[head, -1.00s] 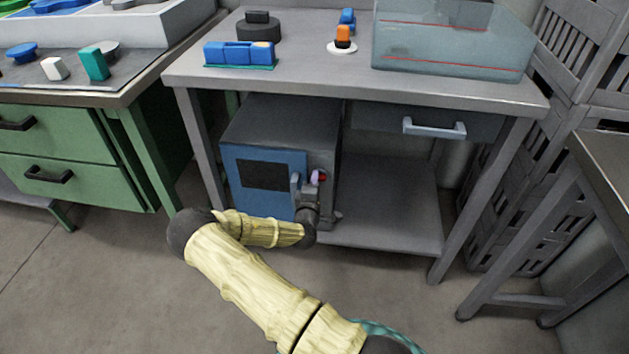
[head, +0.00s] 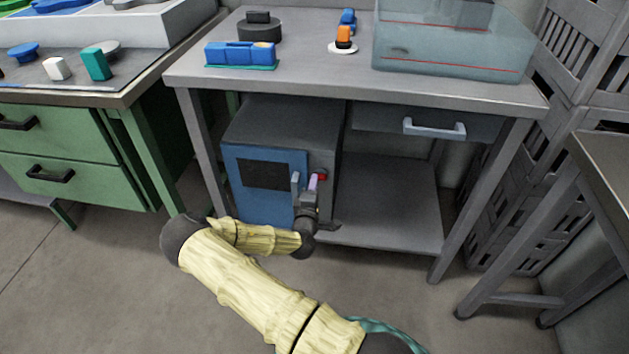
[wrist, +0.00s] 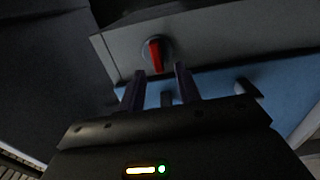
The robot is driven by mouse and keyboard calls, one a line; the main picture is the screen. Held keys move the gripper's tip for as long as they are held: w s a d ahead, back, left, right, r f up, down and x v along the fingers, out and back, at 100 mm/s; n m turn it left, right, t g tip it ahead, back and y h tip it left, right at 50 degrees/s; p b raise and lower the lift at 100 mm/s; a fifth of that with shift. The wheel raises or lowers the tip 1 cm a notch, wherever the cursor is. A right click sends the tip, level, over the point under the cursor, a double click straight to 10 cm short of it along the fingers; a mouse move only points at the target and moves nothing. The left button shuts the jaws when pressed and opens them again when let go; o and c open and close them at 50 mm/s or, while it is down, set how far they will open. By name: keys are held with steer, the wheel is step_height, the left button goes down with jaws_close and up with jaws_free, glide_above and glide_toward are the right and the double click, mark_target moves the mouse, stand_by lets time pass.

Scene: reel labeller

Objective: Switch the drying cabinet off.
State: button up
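The drying cabinet (head: 262,178) is a grey box with a blue front door and a dark window, standing on the lower shelf of the grey table. Its red switch (head: 322,177) is on the grey strip right of the door. In the wrist view the red knob (wrist: 155,55) sits on a dark round base, its bar close to upright with a slight tilt. My gripper (wrist: 158,82) has its two fingers apart with nothing between them, just short of the knob and apparently not touching it. In the head view my gripper (head: 312,188) is in front of the switch, partly hiding the strip.
The cabinet's door handle (head: 295,186) is close left of my gripper; it also shows in the wrist view (wrist: 248,89). A drawer with a handle (head: 435,129) is above right. The shelf right of the cabinet (head: 395,205) is clear. Green drawers (head: 75,160) stand left.

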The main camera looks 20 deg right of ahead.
steer(key=p+v, duration=0.2)
steer(key=v, duration=1.2)
steer(key=shift+s+a+p, duration=0.2)
steer(key=shift+s+p, duration=0.05)
steer(key=shift+p, duration=0.1)
